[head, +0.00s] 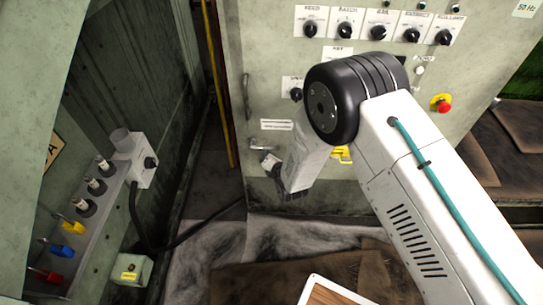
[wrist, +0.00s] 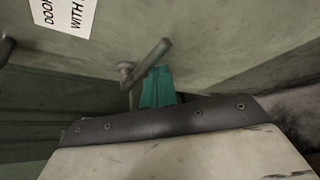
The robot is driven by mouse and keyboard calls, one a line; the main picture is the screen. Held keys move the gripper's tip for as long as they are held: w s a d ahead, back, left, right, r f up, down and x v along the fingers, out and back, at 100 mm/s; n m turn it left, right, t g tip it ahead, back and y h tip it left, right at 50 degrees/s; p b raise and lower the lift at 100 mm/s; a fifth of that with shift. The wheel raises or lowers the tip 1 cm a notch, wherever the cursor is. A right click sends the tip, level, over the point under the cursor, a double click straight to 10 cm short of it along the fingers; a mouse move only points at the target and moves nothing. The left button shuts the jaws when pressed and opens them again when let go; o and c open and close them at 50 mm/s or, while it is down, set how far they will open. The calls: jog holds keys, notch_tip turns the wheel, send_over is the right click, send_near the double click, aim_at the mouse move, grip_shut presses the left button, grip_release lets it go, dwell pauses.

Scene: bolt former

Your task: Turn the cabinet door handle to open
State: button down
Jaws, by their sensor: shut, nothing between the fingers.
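The cabinet door handle (wrist: 146,62) is a dark metal lever on the pale grey-green cabinet door (wrist: 235,40). In the wrist view it slants up to the right from its round pivot. My gripper (wrist: 158,86) shows as teal fingers, shut with nothing between them, just below and right of the lever. They overlap the lever's lower edge in the picture; I cannot tell whether they touch it. In the head view the handle (head: 260,147) shows small below a white label, and my arm hides part of the area around it.
Above the handle is a cabinet panel with several black knobs (head: 344,30) and a red emergency button (head: 441,104). A yellow pole (head: 216,85) stands left of the cabinet. Brown sheets (head: 270,283) lie on the floor.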

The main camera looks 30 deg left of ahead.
jog(key=s+d+r, duration=0.1)
jog(key=s+d, duration=0.3)
jog(key=s, duration=0.4)
jog(key=shift+s+r, duration=0.2)
jog(key=shift+s, duration=0.1)
dwell(0.4)
